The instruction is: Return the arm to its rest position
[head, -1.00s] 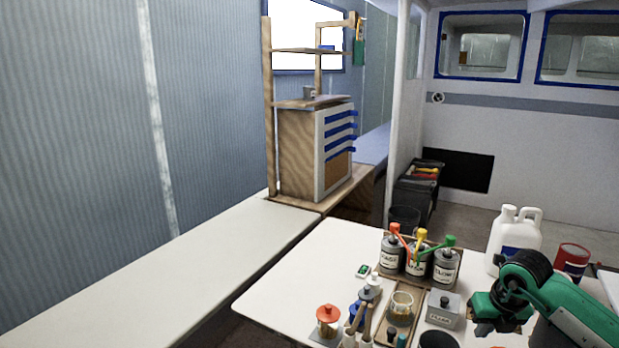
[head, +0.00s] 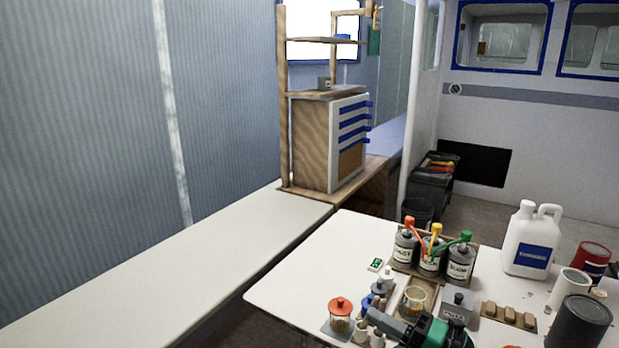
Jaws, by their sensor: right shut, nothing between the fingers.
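My right arm, green and black, shows at the bottom edge of the head view. Its right gripper (head: 380,322) is shut and empty, low in front of the small jars at the near side of the white table (head: 310,262). From this angle I cannot tell whether it touches anything. My left gripper is not in view.
Close by stand a red-lidded jar (head: 340,312), a glass jar (head: 414,299) and a grey box (head: 457,304). A dark can (head: 578,322) stands right. The table's left part is clear.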

